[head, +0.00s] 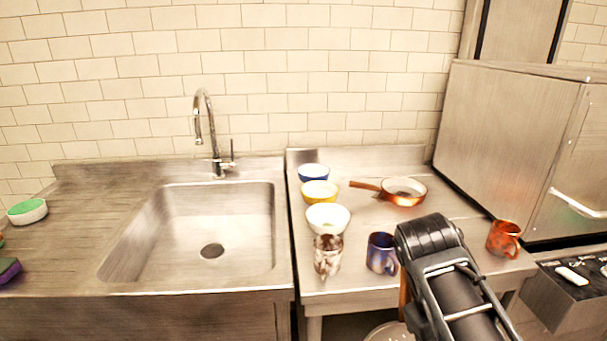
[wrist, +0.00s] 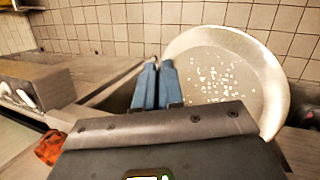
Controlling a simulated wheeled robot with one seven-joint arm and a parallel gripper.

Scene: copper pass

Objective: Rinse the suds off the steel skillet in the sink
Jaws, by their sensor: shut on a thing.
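The steel skillet (wrist: 225,80) is large beside my fingers in the wrist view, with white suds specks scattered over its inside. Its rim and some specks show at the bottom edge of the head view (head: 388,333), in front of the right counter. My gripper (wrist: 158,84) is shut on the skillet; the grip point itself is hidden. In the head view my arm covers the fingertips. The sink (head: 190,235) is empty, with a dark drain in its floor. The tap (head: 206,130) stands behind it, and no water shows from its spout.
The right counter holds blue-rimmed (head: 313,171), yellow (head: 320,192) and white (head: 328,218) bowls, a copper pan (head: 402,192), and speckled (head: 327,255), blue (head: 381,253) and orange (head: 503,238) mugs. A steel cabinet (head: 505,140) stands right. A green-topped round item (head: 28,211) sits left.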

